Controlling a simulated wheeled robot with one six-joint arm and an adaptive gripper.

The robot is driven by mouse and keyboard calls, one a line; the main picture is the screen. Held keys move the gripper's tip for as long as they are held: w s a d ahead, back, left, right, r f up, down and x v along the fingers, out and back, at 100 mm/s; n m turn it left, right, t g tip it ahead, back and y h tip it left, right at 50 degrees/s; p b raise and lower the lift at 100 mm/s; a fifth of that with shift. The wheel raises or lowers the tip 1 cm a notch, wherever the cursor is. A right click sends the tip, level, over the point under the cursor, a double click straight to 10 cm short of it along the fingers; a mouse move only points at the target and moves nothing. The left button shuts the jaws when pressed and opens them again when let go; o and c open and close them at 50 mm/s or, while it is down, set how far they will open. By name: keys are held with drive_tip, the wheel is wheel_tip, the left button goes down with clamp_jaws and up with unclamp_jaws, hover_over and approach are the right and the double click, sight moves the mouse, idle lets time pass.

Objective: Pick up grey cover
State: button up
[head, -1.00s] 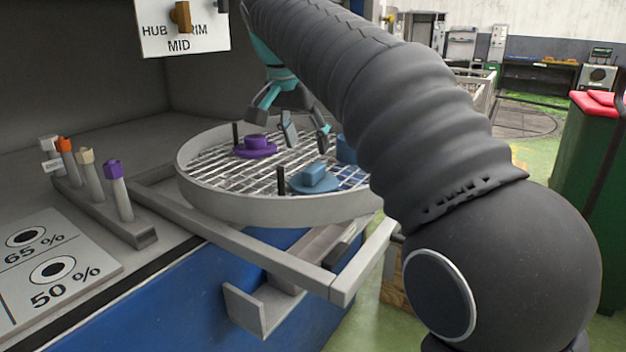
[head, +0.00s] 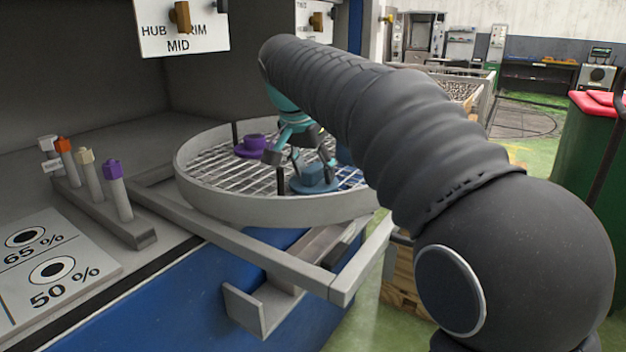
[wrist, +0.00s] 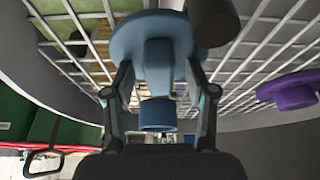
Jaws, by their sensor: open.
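I make out no plainly grey cover. A blue cover (head: 314,180), a round disc with a raised block, lies on the round grid turntable (head: 225,206), near its front. My gripper (head: 300,160) is open just above this cover. In the wrist view, the open fingers of my gripper (wrist: 160,85) stand on either side of the blue cover's block (wrist: 158,55); contact cannot be told. A purple cover (head: 250,146) lies farther back, and at the right in the wrist view (wrist: 290,92). Another blue piece (head: 344,152) is mostly hidden by my arm.
Dark upright pegs (head: 281,180) stand on the turntable; one shows close to the fingers in the wrist view (wrist: 212,20). A rack (head: 140,238) of coloured-top pegs stands left. A hanging sign (head: 180,28) is above. A green bin (head: 597,160) stands right.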

clamp_jaws()
drive_tip(key=shift+r, duration=0.1)
